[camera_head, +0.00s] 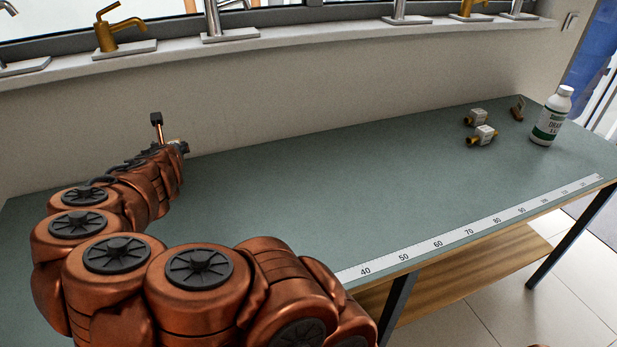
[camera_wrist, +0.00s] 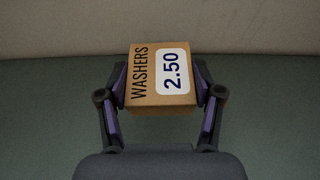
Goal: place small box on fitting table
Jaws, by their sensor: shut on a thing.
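The small box (camera_wrist: 143,89) is brown cardboard with "WASHERS" and a white "2.50" label, seen in the wrist view. My gripper (camera_wrist: 160,88) is shut on it, one finger on each side. In the head view, my arm reaches over the left part of the fitting table (camera_head: 330,190), which has a green-grey top. My arm hides the box and most of the gripper there. Whether the box touches the tabletop, I cannot tell.
A white bottle (camera_head: 551,116) with a green label stands at the table's right end. Brass-and-white fittings (camera_head: 482,135) lie left of it. A ruler strip (camera_head: 470,229) runs along the front edge. The table's middle is clear. Taps stand on the sill (camera_head: 300,49) behind.

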